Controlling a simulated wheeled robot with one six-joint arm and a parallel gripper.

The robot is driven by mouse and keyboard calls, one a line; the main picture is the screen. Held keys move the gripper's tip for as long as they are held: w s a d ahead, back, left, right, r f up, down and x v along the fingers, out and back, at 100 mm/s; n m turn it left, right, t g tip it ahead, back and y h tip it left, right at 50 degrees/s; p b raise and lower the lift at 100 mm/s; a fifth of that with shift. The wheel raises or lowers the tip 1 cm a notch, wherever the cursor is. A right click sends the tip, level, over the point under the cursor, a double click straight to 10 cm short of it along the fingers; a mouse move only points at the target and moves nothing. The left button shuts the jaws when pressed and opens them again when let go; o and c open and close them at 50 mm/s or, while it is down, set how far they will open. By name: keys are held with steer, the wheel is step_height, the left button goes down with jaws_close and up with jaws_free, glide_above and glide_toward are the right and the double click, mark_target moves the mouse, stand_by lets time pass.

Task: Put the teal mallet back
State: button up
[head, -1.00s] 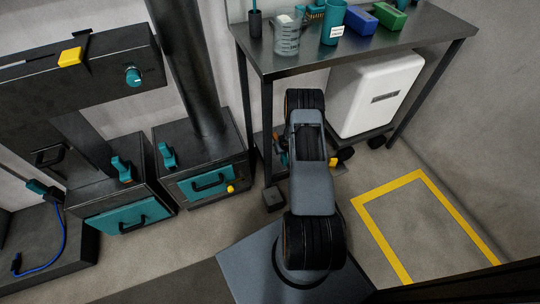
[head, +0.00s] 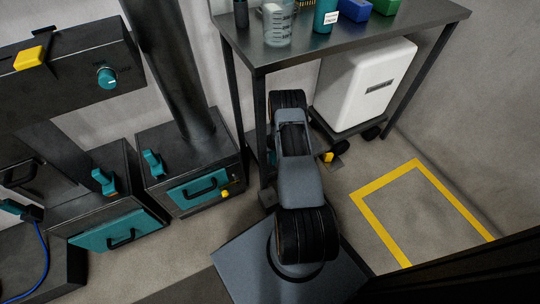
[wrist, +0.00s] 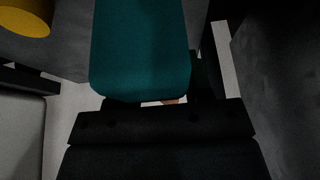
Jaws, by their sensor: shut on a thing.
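The teal mallet (wrist: 140,50) shows in the wrist view as a large teal block with rounded corners, right in front of my gripper (wrist: 160,104). My gripper is shut on it; the fingertips and the grasped part are mostly hidden in dark shadow. In the head view my folded arm hides the gripper, and I cannot make out the mallet there.
A metal table (head: 330,45) bears a clear beaker (head: 278,22), a teal container (head: 326,14), and blue (head: 354,9) and green (head: 385,6) boxes. A white bin (head: 368,85) stands below. Black units with teal drawers (head: 200,189) stand left. The yellow-outlined floor area (head: 425,210) is empty.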

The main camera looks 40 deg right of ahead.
steer(key=shift+f+b, duration=0.7)
steer(key=shift+f, duration=1.1)
steer(key=shift+f, duration=0.1)
steer(key=shift+f, duration=0.15)
steer(key=o, duration=1.2)
steer(key=shift+r, duration=0.4)
steer(key=p+v, duration=0.4)
steer(key=v, duration=0.7)
steer(key=shift+s+r, duration=0.15)
steer(key=shift+r, duration=0.2)
